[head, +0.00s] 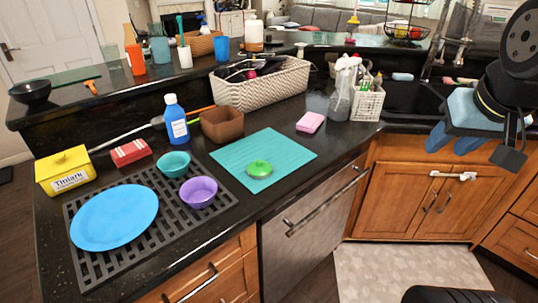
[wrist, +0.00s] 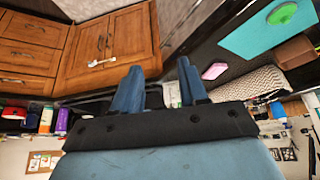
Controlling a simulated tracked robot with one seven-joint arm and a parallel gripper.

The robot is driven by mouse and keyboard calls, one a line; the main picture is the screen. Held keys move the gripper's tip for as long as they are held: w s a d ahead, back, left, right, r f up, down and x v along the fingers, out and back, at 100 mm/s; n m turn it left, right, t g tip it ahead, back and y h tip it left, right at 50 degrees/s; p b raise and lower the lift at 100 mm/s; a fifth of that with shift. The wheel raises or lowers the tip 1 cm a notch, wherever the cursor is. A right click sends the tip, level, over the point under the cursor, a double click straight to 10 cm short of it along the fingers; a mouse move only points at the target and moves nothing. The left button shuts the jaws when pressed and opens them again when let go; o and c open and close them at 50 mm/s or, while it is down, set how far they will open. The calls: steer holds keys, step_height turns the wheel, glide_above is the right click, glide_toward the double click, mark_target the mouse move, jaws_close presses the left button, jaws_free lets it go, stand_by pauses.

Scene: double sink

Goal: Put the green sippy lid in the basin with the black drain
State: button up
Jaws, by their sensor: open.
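The green sippy lid (head: 259,169) lies on a teal mat (head: 290,150) on the black counter, with a small knob on top. In the wrist view the lid (wrist: 283,13) shows near the top right corner, on the mat (wrist: 248,40). My gripper (head: 455,143) is open and empty, in the air at the right of the head view in front of the sink, well apart from the lid. In the wrist view its two blue fingers (wrist: 158,68) stand apart with nothing between them. The dark sink (head: 405,97) is partly hidden by my arm; neither its basin floors nor any drain can be made out.
A pink sponge (head: 311,122), brown box (head: 222,124), blue bottle (head: 176,120) and wicker basket (head: 262,88) surround the mat. A spray bottle (head: 342,95) and white caddy (head: 369,104) stand between mat and sink. A drying rack (head: 150,245) holds a blue plate (head: 114,216) and bowls.

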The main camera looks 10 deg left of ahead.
steer(key=shift+w+a, duration=0.1)
steer(key=shift+a, duration=0.05)
steer(key=shift+o, duration=0.9)
steer(key=shift+w, duration=0.1)
steer(key=shift+o, duration=0.7)
steer(key=shift+w+a+r, duration=0.1)
steer(key=shift+w+a, duration=0.15)
steer(key=shift+a, duration=0.05)
steer(key=o, duration=0.6)
steer(key=w+a+f+n, duration=0.1)
steer(key=w+a+n, duration=0.1)
steer(key=w+a, duration=0.5)
steer(key=shift+a+n+y, duration=0.3)
steer(key=shift+a, duration=0.1)
steer(key=shift+o, duration=0.8)
steer(key=w+a+f+n, duration=0.1)
steer(key=w+a, duration=0.2)
steer(key=a, duration=0.2)
steer(key=shift+a+f+g, duration=0.2)
steer(key=shift+f+g, duration=0.1)
steer(key=shift+f, duration=0.1)
steer(key=n+g+y, duration=0.1)
steer(key=n+y, duration=0.1)
steer(key=n, duration=0.2)
glide_toward(260, 161)
steer(key=shift+x, duration=5.35)
